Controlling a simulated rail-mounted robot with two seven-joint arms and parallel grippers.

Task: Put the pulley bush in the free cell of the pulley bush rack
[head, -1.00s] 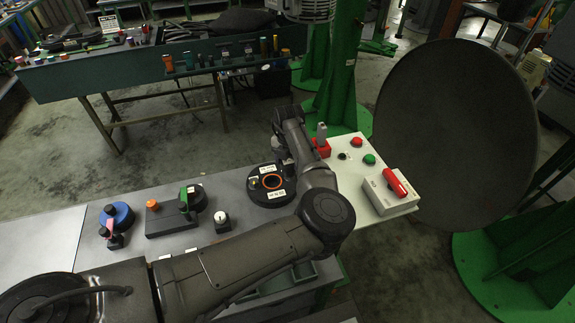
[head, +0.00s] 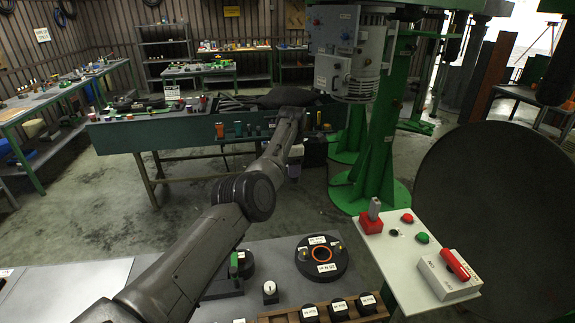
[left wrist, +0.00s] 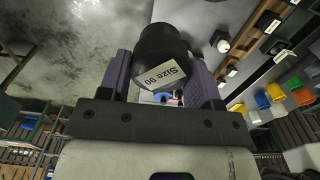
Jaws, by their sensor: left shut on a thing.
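The pulley bush (left wrist: 160,45) is a black cylinder with a white "Size 90" label in the left wrist view. My left gripper (left wrist: 160,82) is shut on it, one purple-grey finger on each side. In the head view my left arm reaches away past the bench, and the gripper (head: 297,150) is small and mostly hidden by the arm; I cannot make out the bush there. The brown wooden pulley bush rack (head: 266,320) is at the bottom edge, holding several black labelled bushes. My right gripper is not in view.
A black round fixture with an orange ring (head: 322,258) stands on the grey bench behind the rack. A white-topped knob (head: 270,290) is to its left. A control panel (head: 400,255) with red and green buttons is on the right. A green machine column (head: 375,160) stands behind.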

